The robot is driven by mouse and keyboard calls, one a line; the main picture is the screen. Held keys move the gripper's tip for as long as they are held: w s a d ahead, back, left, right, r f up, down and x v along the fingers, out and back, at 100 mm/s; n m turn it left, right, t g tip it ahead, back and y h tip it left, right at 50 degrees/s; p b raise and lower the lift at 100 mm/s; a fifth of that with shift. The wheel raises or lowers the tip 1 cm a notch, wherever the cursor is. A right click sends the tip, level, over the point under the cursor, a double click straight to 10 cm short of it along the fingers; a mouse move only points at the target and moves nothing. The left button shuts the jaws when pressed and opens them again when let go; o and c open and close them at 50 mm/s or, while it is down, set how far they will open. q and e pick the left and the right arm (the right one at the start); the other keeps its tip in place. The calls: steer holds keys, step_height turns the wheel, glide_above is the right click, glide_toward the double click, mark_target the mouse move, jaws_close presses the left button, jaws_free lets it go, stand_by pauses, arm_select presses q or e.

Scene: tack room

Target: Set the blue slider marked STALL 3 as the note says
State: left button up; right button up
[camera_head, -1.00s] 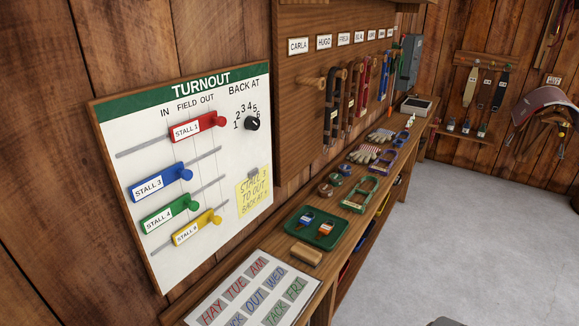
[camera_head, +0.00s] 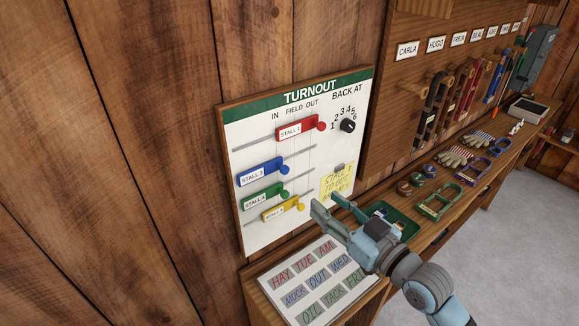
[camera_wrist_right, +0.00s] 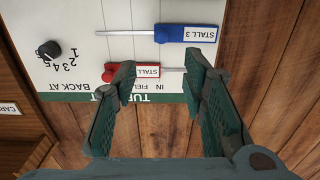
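The blue STALL 3 slider (camera_head: 260,172) sits on the second track of the TURNOUT board (camera_head: 240,220), its knob toward the IN side. It also shows upside down in the right wrist view (camera_wrist_right: 198,33), beyond the fingertips. The yellow note (camera_head: 333,182) read STALL 3 TO OUT, BACK AT and an unclear digit in the earlier frame; my gripper now hides its lower part. My right gripper (camera_head: 330,208) is open and empty in front of the board's lower right. In the wrist view its fingers (camera_wrist_right: 160,78) are spread, apart from the blue slider. My left gripper is not in view.
Red (camera_head: 296,129), green (camera_head: 263,198) and yellow (camera_head: 280,210) sliders sit on nearby tracks. A black dial (camera_head: 347,125) is at upper right. A lettered chart (camera_head: 300,290) lies below on the bench. A green tray (camera_head: 408,222) stands behind my right arm.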

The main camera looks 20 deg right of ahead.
mark_target(286, 171)
steer(key=x, duration=1.4)
steer(key=shift+w+a, duration=0.1)
steer(key=shift+a, duration=0.1)
jaws_close()
